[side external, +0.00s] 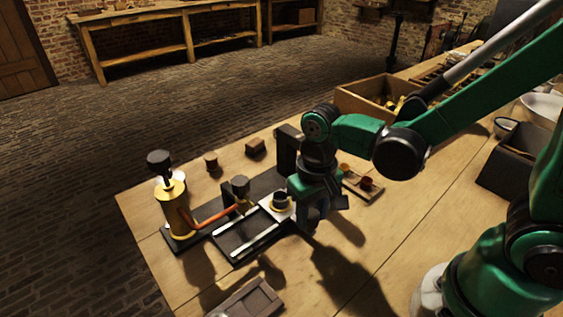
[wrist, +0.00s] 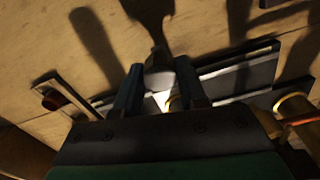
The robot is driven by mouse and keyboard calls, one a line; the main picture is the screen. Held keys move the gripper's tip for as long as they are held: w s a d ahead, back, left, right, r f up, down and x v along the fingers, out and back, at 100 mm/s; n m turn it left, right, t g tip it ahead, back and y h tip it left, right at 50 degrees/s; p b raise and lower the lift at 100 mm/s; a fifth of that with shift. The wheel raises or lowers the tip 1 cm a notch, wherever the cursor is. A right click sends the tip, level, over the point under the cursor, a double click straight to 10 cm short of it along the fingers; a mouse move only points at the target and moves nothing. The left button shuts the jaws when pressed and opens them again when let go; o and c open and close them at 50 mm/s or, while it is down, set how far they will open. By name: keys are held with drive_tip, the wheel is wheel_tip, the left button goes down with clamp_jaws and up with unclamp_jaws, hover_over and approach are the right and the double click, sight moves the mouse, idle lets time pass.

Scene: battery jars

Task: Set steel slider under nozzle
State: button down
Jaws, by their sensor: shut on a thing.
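The steel slider (side external: 275,213) is a bright plate at the right end of a dark two-railed track (side external: 237,243) in the side view. A dark round jar in a brass ring (side external: 281,199) sits on it. My gripper (side external: 311,222) is at the slider's right end, shut on it; its fingers hide that end. In the wrist view, a pale part of the slider (wrist: 160,82) shows between the fingers of my gripper (wrist: 158,90). The nozzle (side external: 241,190), with a dark top, stands behind the track, left of the slider, at the end of a copper pipe.
A brass pump (side external: 174,205) with a black knob stands at the left. A dark upright block (side external: 287,153) rises behind my gripper. A small tray with red-brown pieces (side external: 363,184) lies to the right.

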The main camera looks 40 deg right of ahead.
drive_tip(key=shift+a, duration=0.15)
drive_tip(key=a, duration=0.8)
drive_tip(key=shift+a, duration=0.15)
drive_tip(key=shift+c, duration=2.4)
unclamp_jaws()
drive_tip(key=shift+r, duration=0.15)
wheel_tip(320, 180, up, 5)
drive_tip(key=shift+r, duration=0.15)
